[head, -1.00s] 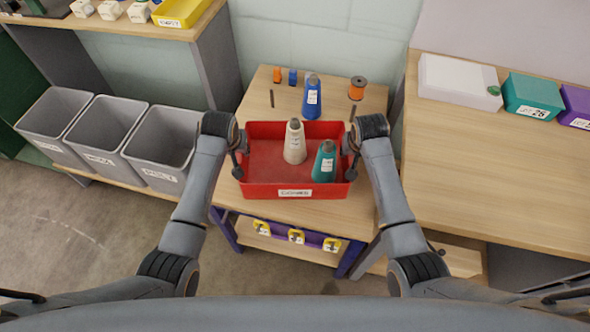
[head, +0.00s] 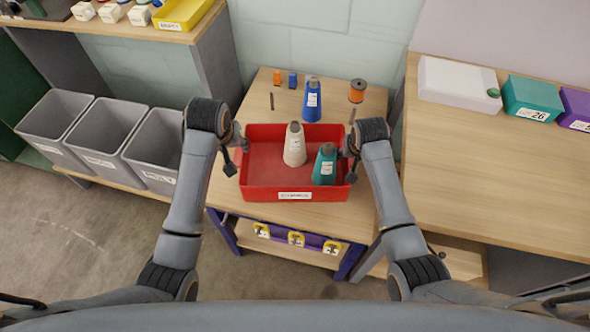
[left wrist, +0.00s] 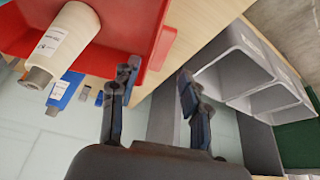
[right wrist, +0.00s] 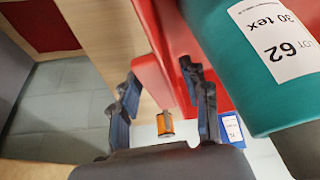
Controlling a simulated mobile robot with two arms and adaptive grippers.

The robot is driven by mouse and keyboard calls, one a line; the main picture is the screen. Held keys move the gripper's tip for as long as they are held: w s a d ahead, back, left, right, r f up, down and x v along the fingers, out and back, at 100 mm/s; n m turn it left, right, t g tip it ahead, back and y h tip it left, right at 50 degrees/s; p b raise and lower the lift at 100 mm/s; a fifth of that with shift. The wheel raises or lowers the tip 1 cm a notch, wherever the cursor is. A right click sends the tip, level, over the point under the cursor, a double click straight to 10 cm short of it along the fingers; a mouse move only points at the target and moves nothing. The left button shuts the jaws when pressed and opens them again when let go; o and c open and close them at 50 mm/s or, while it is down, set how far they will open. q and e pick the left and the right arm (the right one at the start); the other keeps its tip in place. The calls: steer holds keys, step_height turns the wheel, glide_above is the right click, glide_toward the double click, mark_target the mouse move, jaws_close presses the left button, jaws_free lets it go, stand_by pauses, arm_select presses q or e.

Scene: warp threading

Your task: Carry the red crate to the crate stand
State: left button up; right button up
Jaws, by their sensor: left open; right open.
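The red crate (head: 257,194) sits level on a small wooden-topped stand (head: 240,208) with purple legs. A cream cone (head: 294,147) and a teal cone (head: 325,167) stand upright in it. My left gripper (head: 234,160) is open beside the crate's left wall, apart from it; in the left wrist view the crate (left wrist: 150,22) lies to the left of the gap between the fingers. My right gripper (head: 348,163) is open at the right wall; in the right wrist view that red wall (right wrist: 150,78) shows between the fingertips. Contact there cannot be told.
A blue cone (head: 312,100), an orange spool (head: 357,90) and small spools stand behind the crate. Grey bins (head: 105,130) line the left. A wooden table (head: 490,170) on the right has a bare front. Yellow-marked items (head: 296,238) sit under the stand top.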

arm_select(q)
steer(key=v, duration=0.3)
steer(key=shift+s+r, duration=0.15)
steer(key=shift+r, duration=0.15)
arm_select(e)
steer(key=v, duration=1.2)
arm_select(q)
steer(key=shift+s+f, duration=0.1)
arm_select(e)
steer(key=shift+s+f, duration=0.1)
steer(key=shift+s, duration=0.05)
